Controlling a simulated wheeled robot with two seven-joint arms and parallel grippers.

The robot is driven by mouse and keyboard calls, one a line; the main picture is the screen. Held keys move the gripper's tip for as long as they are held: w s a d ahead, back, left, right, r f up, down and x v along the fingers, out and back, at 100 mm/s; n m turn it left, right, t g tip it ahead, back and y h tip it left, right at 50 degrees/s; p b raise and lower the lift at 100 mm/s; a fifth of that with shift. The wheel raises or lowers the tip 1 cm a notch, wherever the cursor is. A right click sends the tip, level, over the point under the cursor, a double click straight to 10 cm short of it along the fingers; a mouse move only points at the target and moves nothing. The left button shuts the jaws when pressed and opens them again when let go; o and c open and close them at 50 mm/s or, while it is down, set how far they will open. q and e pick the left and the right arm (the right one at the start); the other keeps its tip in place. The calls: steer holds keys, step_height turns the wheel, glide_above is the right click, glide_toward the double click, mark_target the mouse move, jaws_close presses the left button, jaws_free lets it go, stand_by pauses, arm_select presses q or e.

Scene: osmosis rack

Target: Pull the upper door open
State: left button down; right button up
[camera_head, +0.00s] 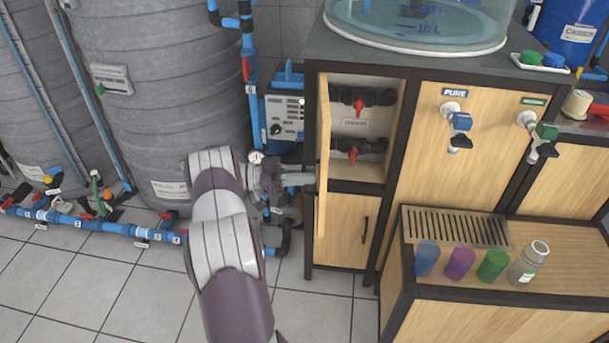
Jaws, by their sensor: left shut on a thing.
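The upper door (324,150) is a light wood panel on the narrow cabinet left of the taps. It stands swung out, seen almost edge-on, hinged at the left side of its opening. The upper compartment (357,122) behind it is open to view, with dark pipes and two red valve handles. My left gripper (300,179) is at the door's outer face, on its left side, shut on the door's handle. The handle itself is hidden by the fingers and the door's angle. My right gripper is out of view.
A closed lower door (341,230) with a dark handle sits below. Large grey tanks (160,90) and blue pipes (75,226) stand left, close to my left arm. A counter (565,270) with several coloured cups and a bottle is at right. Tiled floor in front is clear.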

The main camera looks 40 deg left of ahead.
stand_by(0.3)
arm_select(q)
steer(key=c, duration=1.3)
jaws_free()
steer(key=shift+a, duration=0.1)
steer(key=v, duration=1.2)
steer(key=shift+s+a+b, duration=0.2)
steer(key=shift+s+b, duration=0.1)
steer(key=shift+b, duration=0.15)
